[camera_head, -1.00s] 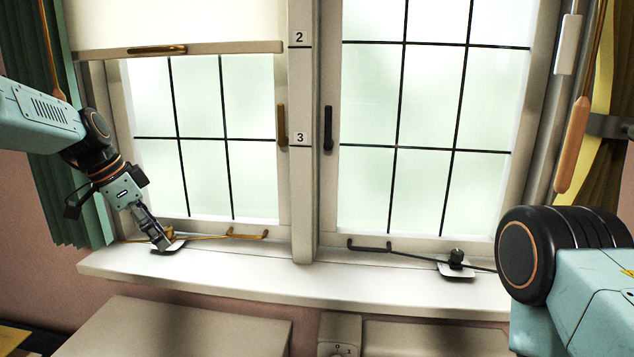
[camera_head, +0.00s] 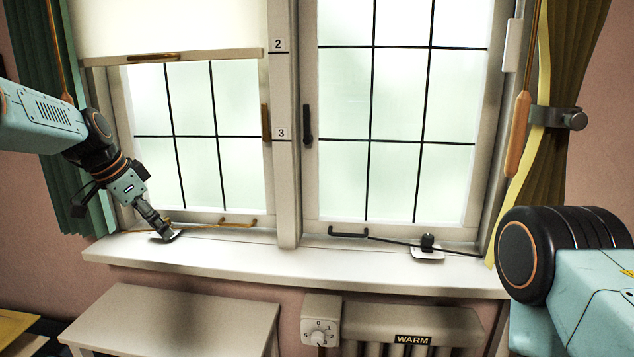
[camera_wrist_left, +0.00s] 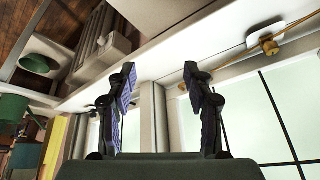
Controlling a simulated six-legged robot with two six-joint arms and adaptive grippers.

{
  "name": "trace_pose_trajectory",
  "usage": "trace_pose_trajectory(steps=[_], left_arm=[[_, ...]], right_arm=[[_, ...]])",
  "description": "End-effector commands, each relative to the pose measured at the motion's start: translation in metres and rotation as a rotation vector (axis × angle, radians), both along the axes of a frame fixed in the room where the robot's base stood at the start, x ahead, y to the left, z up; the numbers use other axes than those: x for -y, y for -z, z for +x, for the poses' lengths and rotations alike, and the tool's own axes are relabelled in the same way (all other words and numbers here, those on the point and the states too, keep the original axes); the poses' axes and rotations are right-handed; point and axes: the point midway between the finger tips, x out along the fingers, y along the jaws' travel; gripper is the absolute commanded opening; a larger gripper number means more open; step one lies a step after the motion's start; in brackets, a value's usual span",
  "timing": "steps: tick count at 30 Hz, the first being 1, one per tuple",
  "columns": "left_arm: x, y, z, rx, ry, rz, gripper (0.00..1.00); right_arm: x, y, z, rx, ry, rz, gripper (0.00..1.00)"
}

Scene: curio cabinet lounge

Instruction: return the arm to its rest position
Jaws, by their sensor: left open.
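My left gripper (camera_head: 162,231) hangs at the lower left of the head view, in front of the window sill (camera_head: 300,270). In the left wrist view it (camera_wrist_left: 160,88) is open, its two dark fingers apart with nothing between them. A brass stay with its peg (camera_wrist_left: 268,45) on a pale plate lies off to the right there, apart from the fingers. In the head view the brass handle (camera_head: 238,222) of the left sash shows right of the gripper, and the gripper partly hides the stay. My right arm fills the lower right; its gripper is out of view.
A pale table (camera_head: 180,310) stands below the sill. A radiator (camera_head: 415,325) marked WARM, with a dial (camera_head: 319,332), is to its right. A black stay peg (camera_head: 428,243) sits on the sill's right. A cream blind (camera_head: 170,25) and green curtain (camera_head: 75,200) are at left.

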Motion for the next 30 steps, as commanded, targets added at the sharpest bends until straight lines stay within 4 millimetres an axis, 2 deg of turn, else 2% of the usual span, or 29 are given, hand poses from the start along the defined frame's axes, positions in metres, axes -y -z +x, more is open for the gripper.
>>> trace_pose_trajectory(steps=[8, 11, 16, 20, 23, 27, 29, 30], left_arm=[[-0.006, 0.033, 0.015, 0.067, -0.256, -0.019, 0.52], [-0.002, 0.061, 0.012, 0.082, -0.366, -0.029, 0.52], [0.013, 0.136, -0.018, 0.087, -0.560, -0.049, 0.52], [0.029, 0.200, -0.065, 0.068, -0.680, -0.062, 0.52], [0.042, 0.243, -0.113, 0.043, -0.751, -0.068, 0.52], [0.060, 0.291, -0.189, -0.012, -0.821, -0.070, 0.52], [0.067, 0.306, -0.224, -0.041, -0.839, -0.066, 0.52], [0.071, 0.315, -0.249, -0.066, -0.848, -0.061, 0.52]], right_arm=[[0.000, 0.000, 0.000, 0.000, -0.001, 0.000, 0.40], [0.000, 0.000, 0.000, 0.001, -0.001, 0.000, 0.40], [0.000, 0.000, 0.000, 0.000, -0.001, 0.000, 0.40], [0.000, 0.000, 0.000, 0.000, -0.001, 0.000, 0.40], [0.000, 0.000, 0.000, 0.000, -0.001, 0.000, 0.40], [0.000, 0.000, 0.000, 0.000, -0.001, 0.000, 0.40], [0.000, 0.000, 0.000, 0.000, -0.001, 0.000, 0.40], [0.000, 0.000, 0.000, 0.000, -0.001, 0.000, 0.40]])
